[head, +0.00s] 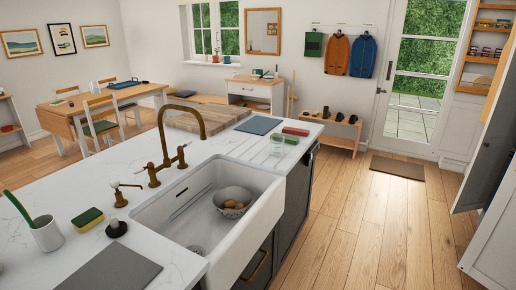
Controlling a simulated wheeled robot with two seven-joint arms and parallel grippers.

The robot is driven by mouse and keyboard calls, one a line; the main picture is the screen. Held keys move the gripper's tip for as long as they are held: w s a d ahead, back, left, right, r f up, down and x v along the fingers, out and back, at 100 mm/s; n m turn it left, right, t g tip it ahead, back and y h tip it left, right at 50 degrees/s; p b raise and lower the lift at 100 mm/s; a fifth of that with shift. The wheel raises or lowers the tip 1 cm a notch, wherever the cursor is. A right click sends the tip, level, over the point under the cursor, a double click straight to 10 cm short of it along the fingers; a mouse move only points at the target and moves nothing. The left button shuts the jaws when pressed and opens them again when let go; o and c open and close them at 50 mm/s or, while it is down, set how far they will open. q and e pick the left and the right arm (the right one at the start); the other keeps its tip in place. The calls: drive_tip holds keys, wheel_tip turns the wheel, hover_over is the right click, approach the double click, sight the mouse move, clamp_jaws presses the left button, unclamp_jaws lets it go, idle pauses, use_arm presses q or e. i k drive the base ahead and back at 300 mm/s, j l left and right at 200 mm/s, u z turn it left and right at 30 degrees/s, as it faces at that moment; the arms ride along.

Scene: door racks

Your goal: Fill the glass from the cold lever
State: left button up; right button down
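A brass bridge tap (163,125) with a tall arched spout stands behind the white sink (262,225). It has one lever on the near side (152,172) and one on the far side (182,156). I cannot read which is cold. What looks like a clear glass (277,147) stands on the white worktop beyond the sink's far end; it is small and faint. A bowl (232,196) with several round yellowish-brown items sits in the sink. Neither of my grippers is in the head view.
On the worktop are a brass side fitting (118,194), sponge (88,219), cup with a green brush (46,233), dark stopper-like item (116,228), grey mat (110,268), wooden board (203,118), red block (295,131) and green block (285,139).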

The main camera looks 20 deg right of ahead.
sight(180, 149)
drive_tip(key=i+l+u, duration=0.15)
drive_tip(key=u, duration=0.25)
drive_tip(key=i+l+u, duration=0.1)
drive_tip(key=l+u, duration=0.65)
drive_tip(key=i, duration=0.05)
